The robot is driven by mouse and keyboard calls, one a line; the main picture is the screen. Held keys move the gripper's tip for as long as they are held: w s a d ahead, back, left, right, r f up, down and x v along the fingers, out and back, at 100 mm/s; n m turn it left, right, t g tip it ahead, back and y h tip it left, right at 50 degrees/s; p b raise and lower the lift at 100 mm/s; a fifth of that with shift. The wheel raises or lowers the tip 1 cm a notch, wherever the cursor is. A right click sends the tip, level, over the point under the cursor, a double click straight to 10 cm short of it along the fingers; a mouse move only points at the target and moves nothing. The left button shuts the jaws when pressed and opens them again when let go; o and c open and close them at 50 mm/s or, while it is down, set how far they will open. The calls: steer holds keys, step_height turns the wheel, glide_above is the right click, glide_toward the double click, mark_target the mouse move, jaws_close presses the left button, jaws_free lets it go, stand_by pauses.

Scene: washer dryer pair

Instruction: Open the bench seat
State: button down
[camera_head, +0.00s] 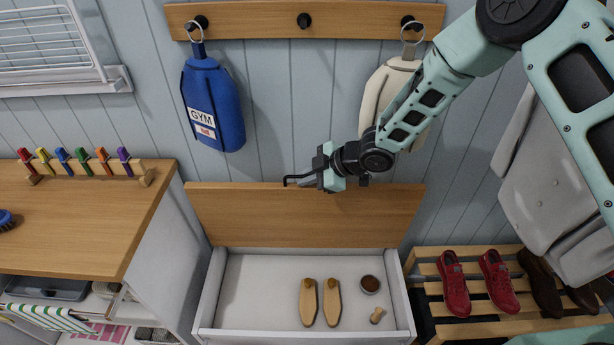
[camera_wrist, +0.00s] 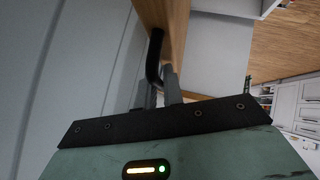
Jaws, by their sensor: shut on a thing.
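The bench seat is a white box (camera_head: 208,298) with a wooden lid (camera_head: 290,222). The lid stands raised, close to upright, at the back of the box near the wall, and the inside is exposed. My gripper (camera_head: 308,180) is at the lid's upper edge, near its middle. It is shut on a bent black handle, which shows in the wrist view (camera_wrist: 154,58) beside the wooden lid (camera_wrist: 174,40). The fingers cover part of the handle.
Inside the box lie two wooden shoe trees (camera_head: 308,303), a round tin (camera_head: 370,284) and a small brush (camera_head: 377,316). A wooden counter (camera_head: 80,225) is at left, a shoe rack (camera_head: 432,300) at right. Bags hang above, including a blue one (camera_head: 215,105).

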steer(key=shift+d, duration=0.1)
steer(key=c, duration=1.8)
jaws_free()
step_height(320, 180, up, 10)
steer(key=shift+f+p, duration=0.1)
steer(key=shift+p, duration=0.65)
